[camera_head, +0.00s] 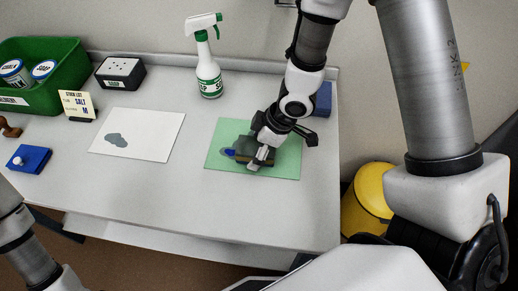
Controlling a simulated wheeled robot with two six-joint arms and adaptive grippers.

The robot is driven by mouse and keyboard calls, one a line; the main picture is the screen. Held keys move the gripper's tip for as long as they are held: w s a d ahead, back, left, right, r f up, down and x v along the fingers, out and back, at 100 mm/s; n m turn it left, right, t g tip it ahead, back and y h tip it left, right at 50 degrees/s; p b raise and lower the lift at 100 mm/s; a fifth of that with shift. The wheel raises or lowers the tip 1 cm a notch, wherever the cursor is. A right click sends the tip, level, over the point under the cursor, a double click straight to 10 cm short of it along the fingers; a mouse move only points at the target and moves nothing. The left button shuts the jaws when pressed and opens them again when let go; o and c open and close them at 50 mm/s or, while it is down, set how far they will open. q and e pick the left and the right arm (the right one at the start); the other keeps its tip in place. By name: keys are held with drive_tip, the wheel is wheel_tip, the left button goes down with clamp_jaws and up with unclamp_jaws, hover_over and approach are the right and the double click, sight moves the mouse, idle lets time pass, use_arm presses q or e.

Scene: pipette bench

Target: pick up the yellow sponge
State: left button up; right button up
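My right gripper (262,163) points down over the green mat (286,167) on the right part of the bench. A small dark, brownish block (243,156) shows at its fingers, mostly covered by them. It may be the sponge, but no clear yellow shows on it and I cannot tell whether the fingers hold it. A small blue thing (230,153) and a grey patch lie just left of the fingers on the mat. Only links of my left arm show at the lower left; its gripper is out of view.
A white sheet (165,130) with a grey blot lies left of the mat. A spray bottle (209,80) stands behind. A green crate (72,62), black box (121,73), card (77,105) and blue case (29,160) are left. A yellow bin (368,196) stands off the bench's right end.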

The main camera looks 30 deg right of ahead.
drive_tip(key=shift+w+a, duration=0.15)
drive_tip(key=shift+a, duration=0.05)
drive_tip(key=c, duration=1.1)
drive_tip(key=shift+c, duration=0.7)
drive_tip(key=shift+d, duration=0.1)
